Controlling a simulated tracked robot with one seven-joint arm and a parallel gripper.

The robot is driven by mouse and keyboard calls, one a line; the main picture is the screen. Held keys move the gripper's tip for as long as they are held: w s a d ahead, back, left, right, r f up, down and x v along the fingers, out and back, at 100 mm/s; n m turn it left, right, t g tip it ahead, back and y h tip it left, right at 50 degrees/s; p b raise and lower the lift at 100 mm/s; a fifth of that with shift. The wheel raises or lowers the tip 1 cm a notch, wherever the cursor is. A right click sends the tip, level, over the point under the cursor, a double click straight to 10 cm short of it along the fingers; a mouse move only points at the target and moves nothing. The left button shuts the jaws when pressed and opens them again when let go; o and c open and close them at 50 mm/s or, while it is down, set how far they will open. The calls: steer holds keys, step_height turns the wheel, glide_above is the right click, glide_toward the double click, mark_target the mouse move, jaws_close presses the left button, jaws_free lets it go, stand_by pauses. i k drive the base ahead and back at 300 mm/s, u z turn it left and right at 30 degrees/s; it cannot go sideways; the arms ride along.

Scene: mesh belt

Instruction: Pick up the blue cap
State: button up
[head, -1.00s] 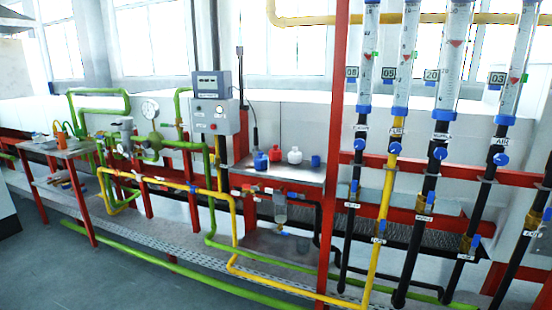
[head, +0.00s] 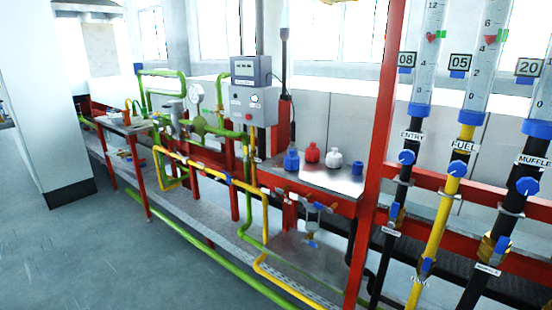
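Two blue things stand on a small metal shelf (head: 325,182) in the head view. A blue bottle-shaped piece (head: 291,161) with a narrower top stands at the shelf's left end. A small plain blue cylinder (head: 357,169) stands at the right end, close to the red post. Both are upright. They are too small to tell for sure which one is the blue cap. Between them stand a red piece (head: 312,153) and a white piece (head: 333,158) of similar bottle shape. My gripper is not in view.
A red post (head: 381,150) rises just right of the shelf, with tall flow tubes (head: 434,55) and valves beyond it. A grey control box (head: 252,104) and green and yellow pipes (head: 200,172) are to the left. Grey floor (head: 110,250) is open at lower left.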

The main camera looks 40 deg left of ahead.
mark_target(292, 161)
steer(key=u, duration=0.35)
steer(key=i, duration=0.8)
steer(key=u, duration=0.95)
steer(key=i, duration=0.45)
steer(key=u, duration=0.3)
steer(key=k, duration=0.9)
steer(key=u, duration=0.2)
steer(key=i, duration=0.95)
steer(key=z, duration=0.1)
